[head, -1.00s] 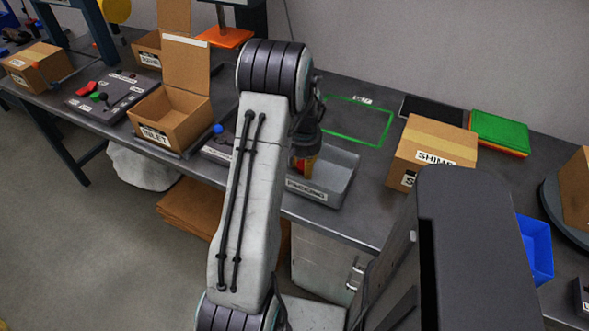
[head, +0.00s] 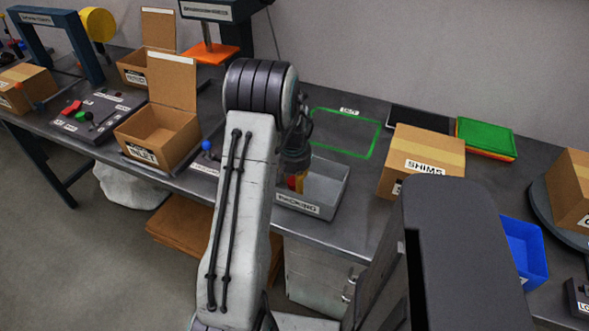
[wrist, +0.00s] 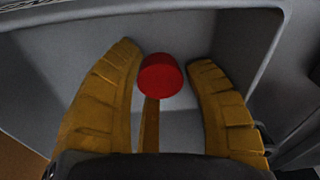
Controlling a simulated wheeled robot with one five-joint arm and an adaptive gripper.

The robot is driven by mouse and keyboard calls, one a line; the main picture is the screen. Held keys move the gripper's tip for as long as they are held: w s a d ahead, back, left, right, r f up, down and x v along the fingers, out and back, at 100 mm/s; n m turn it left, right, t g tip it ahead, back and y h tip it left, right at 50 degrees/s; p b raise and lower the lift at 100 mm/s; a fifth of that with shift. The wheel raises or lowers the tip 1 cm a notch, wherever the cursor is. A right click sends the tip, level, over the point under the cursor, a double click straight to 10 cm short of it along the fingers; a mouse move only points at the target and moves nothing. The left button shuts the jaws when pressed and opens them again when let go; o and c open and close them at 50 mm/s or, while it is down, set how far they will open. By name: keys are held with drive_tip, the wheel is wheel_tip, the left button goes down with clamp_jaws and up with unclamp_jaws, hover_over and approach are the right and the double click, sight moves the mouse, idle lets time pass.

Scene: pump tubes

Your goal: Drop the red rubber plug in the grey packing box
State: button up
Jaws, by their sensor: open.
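The red rubber plug (wrist: 160,76) shows in the wrist view between my spread yellow fingers, with gaps to the left and right ones. It overlaps the end of a thin middle finger; I cannot tell whether it touches that finger or rests on the box floor. My gripper (head: 296,183) is open and reaches down into the grey packing box (head: 335,199), labelled PACKING. The box's grey inside (wrist: 225,35) fills most of the wrist view. In the head view my arm and gripper hide the box's left part, and only a bit of red shows by the fingers.
A closed SHIMS carton (head: 436,150) stands right of the packing box. An open INLET carton (head: 160,135) stands to the left, near a blue-knobbed lever (head: 206,146). A green-outlined bench area (head: 345,130) behind is empty. A blue bin (head: 524,250) is at the right.

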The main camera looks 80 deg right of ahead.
sight(294, 185)
wheel_tip(294, 185, up, 12)
drive_tip(key=a+b, duration=0.1)
drive_tip(key=b, duration=0.1)
drive_tip(key=shift+a+b, duration=0.2)
drive_tip(key=shift+b, duration=0.15)
